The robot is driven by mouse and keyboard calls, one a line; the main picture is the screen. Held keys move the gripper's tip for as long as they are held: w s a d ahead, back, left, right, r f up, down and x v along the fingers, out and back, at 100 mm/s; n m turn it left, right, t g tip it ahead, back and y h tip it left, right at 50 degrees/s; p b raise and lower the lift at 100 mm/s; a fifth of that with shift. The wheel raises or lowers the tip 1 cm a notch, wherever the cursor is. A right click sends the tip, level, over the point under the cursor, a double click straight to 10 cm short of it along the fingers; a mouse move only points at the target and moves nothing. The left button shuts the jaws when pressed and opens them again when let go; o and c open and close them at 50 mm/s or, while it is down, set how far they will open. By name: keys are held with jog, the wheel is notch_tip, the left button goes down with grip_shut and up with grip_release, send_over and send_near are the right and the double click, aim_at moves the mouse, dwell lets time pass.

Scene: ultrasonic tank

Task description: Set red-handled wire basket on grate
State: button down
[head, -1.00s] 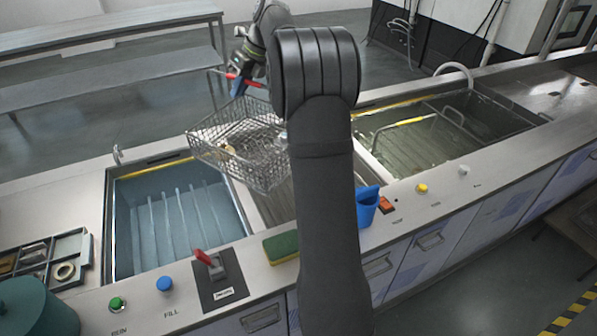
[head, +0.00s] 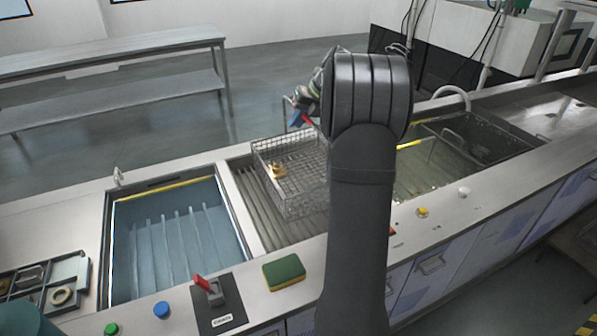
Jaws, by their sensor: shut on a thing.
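The wire basket (head: 300,183) is in the middle of the head view, with a small brass-coloured part (head: 278,170) inside. It is over the ribbed grate (head: 250,207) between the two tanks and looks level. I cannot tell whether its bottom touches the grate. A bit of its red handle (head: 307,120) shows at my gripper (head: 301,117), which is shut on the handle behind the basket. My arm hides the basket's right end and the right part of the grate.
A blue-water tank (head: 170,245) lies left of the grate, and a tank with murky water (head: 430,165) lies right. On the front ledge are a green-yellow sponge (head: 284,271), a red-lever switch (head: 205,285) and buttons. A parts tray (head: 75,268) sits at far left.

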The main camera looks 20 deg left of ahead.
notch_tip(320, 180, down, 8)
jog(key=c, duration=1.5)
grip_release()
jog(key=shift+f, duration=0.2)
jog(key=shift+o, duration=0.2)
jog(key=v, duration=1.2)
jog(key=x, duration=1)
jog(key=shift+a, duration=0.55)
